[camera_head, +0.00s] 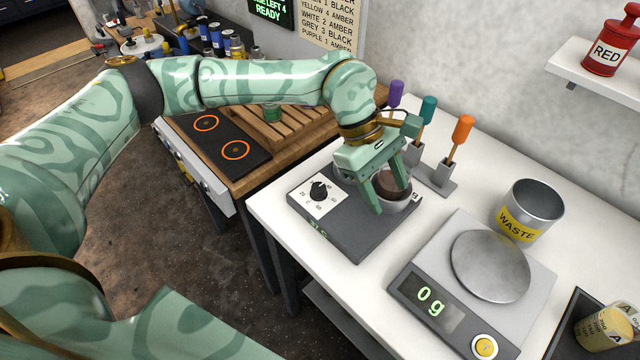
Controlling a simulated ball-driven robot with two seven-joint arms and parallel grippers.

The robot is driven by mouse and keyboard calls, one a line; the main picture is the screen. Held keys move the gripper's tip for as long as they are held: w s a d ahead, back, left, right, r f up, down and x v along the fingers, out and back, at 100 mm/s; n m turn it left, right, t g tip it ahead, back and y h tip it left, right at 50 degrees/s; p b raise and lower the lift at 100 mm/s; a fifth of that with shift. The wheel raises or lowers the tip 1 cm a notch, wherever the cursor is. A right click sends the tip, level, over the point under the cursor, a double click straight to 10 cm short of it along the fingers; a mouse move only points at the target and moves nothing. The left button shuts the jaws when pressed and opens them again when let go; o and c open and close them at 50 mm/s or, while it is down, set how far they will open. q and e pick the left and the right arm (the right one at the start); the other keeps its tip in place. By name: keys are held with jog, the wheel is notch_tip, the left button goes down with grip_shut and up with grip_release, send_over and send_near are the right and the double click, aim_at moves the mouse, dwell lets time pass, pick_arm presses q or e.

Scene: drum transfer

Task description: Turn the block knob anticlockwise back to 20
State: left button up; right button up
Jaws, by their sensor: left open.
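The block (345,228) is a dark grey unit on the white bench. Its black knob (318,190) sits on a white dial plate with small numbers at its left. The knob's exact setting is too small to read. A green display on its front edge is also unreadable. A vessel with dark brown contents (389,186) stands in the pale round holder at the block's right. My left gripper (393,196) is open, with its green fingers on either side of the vessel. It is to the right of the knob and apart from it. My right gripper is not in view.
A scale (490,268) reading 0 g and a WASTE pot (530,212) stand to the right. Tools with purple, teal and orange handles (462,130) stand behind the block. A black hob (215,140) is at the left. A red bottle (609,45) sits on a shelf.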

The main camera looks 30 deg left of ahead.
aim_at(319, 187)
pick_arm(q)
jog(key=w+a+r+y, duration=0.2)
jog(key=a+y, duration=0.1)
jog(key=a, duration=0.5)
jog(key=w+a+r+y, duration=0.1)
jog(key=w+a+y, duration=0.15)
jog(key=a, duration=0.45)
jog(key=shift+n+t+y, duration=0.25)
jog(key=shift+n+t, duration=0.05)
jog(key=shift+t, duration=0.1)
notch_tip(319, 187, down, 16)
jog(key=b, duration=0.2)
jog(key=shift+s+r+b, duration=0.1)
jog(key=shift+r+b, duration=0.1)
jog(key=shift+b, duration=0.15)
jog(key=c, duration=1)
